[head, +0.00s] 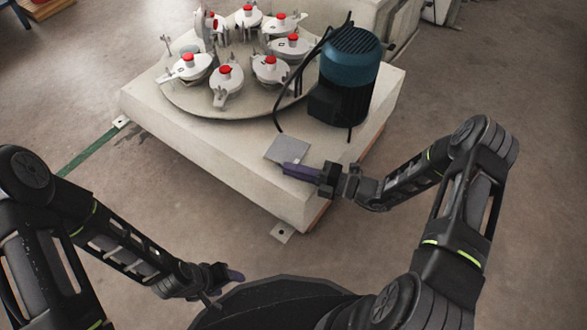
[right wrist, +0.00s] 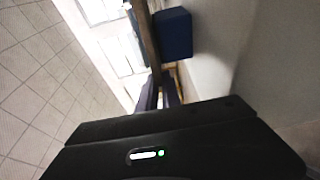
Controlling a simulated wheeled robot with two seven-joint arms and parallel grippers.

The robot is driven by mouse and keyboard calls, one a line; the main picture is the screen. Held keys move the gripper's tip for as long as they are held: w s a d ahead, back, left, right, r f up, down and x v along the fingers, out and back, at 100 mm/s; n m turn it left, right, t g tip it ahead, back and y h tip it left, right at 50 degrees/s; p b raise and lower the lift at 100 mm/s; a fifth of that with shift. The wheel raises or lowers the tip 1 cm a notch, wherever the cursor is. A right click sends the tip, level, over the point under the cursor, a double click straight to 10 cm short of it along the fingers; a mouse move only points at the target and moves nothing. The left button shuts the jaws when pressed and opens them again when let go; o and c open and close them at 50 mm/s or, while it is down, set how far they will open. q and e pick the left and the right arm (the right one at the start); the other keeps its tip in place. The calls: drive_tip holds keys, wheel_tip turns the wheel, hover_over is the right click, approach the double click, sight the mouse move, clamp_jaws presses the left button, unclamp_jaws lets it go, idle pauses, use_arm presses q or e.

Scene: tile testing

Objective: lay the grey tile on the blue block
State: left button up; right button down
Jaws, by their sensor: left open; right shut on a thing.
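The grey tile (head: 287,150) is a thin flat square, held roughly level over the near part of the pale concrete base in the head view. My right gripper (head: 301,171) is shut on its near right edge. In the right wrist view the tile (right wrist: 146,38) shows edge-on as a thin brownish strip between my fingers (right wrist: 160,92). The blue block (right wrist: 172,34) sits right beside that strip, against the pale surface. I cannot tell whether tile and block touch. In the head view I cannot make the block out. My left gripper (head: 228,275) is open and empty, low, off the base.
On the concrete base (head: 180,145) stand a round turntable (head: 215,103) with several red-knobbed white holders and a blue motor (head: 349,58). A black cable (head: 277,110) hangs behind the tile. The base's near left top is bare.

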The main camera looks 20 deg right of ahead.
idle(0.4)
drive_tip(key=c, duration=1.2)
unclamp_jaws()
drive_tip(key=shift+c, duration=0.2)
drive_tip(key=shift+d, duration=0.1)
drive_tip(key=shift+p+v, duration=0.4)
drive_tip(key=shift+v, duration=2.05)
